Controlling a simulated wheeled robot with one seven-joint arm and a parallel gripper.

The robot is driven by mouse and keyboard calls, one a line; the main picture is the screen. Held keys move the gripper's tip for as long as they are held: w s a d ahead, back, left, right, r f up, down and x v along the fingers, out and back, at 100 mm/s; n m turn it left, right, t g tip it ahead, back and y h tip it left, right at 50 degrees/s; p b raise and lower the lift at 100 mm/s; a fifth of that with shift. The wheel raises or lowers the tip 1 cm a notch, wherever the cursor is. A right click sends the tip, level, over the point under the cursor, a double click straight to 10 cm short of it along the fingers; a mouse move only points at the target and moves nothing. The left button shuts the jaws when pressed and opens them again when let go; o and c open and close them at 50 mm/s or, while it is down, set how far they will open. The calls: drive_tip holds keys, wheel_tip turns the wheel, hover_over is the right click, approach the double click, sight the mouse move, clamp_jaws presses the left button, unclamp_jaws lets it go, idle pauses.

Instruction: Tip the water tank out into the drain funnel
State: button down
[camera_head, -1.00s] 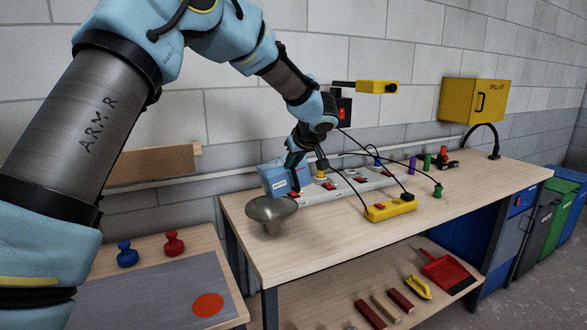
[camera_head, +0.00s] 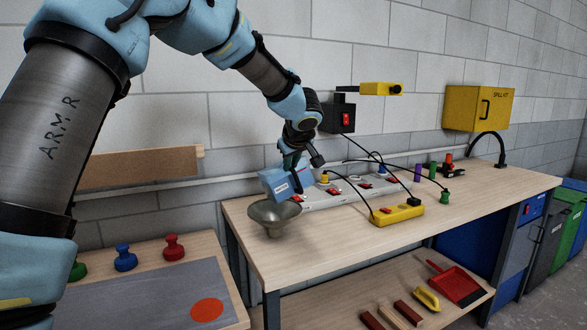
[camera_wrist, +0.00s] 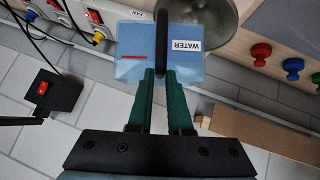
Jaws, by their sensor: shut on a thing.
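The blue water tank (camera_head: 291,184) has a white label and a black handle. In the wrist view the tank (camera_wrist: 140,50) is labelled WATER, with a red line on it. My gripper (camera_wrist: 162,72) is shut on the tank at its handle; in the head view my gripper (camera_head: 292,163) is above the tank. The tank is tilted to the left, its lower left end over the back of the funnel's rim. The drain funnel (camera_head: 272,213) is a grey metal bowl at the bench's left end; it also shows behind the tank in the wrist view (camera_wrist: 222,12). I cannot see any water flowing.
A white power strip (camera_head: 345,193) with red switches and plugged cables lies right of the tank. A yellow power box (camera_head: 397,213) sits nearer the front. Cables run up to a black switch box (camera_head: 339,118). A lower table (camera_head: 150,290) with coloured knobs stands left.

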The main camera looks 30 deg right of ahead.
drive_tip(key=shift+w+a+f+n+h+b, duration=0.15)
drive_tip(key=shift+a+f+n+h+b, duration=0.4)
drive_tip(key=shift+b, duration=0.8)
drive_tip(key=shift+w+a+f+n+h+b, duration=0.15)
drive_tip(key=shift+a+f+h+b, duration=0.2)
drive_tip(key=shift+a+h+b, duration=0.7)
drive_tip(key=shift+w+a+f+n+h+b, duration=0.2)
drive_tip(key=shift+n+h+b, duration=0.35)
drive_tip(key=shift+b, duration=1.6)
drive_tip(key=a+h+b, duration=0.1)
drive_tip(key=b, duration=0.2)
drive_tip(key=shift+n, duration=0.25)
drive_tip(key=shift+a+n+h+b, duration=0.35)
drive_tip(key=shift+h+b, duration=0.1)
drive_tip(key=shift+b, duration=0.85)
drive_tip(key=shift+w+d+r+h+b, duration=0.2)
drive_tip(key=shift+d+r+b, duration=0.1)
drive_tip(key=shift+r, duration=0.1)
drive_tip(key=shift+w+d+r+h+b, duration=0.2)
drive_tip(key=shift+d+r+b, duration=0.1)
drive_tip(key=shift+r, duration=0.1)
drive_tip(key=shift+w+a+r+g+b, duration=0.2)
drive_tip(key=shift+w+g+b, duration=0.1)
drive_tip(key=shift+w+b, duration=0.15)
idle(0.4)
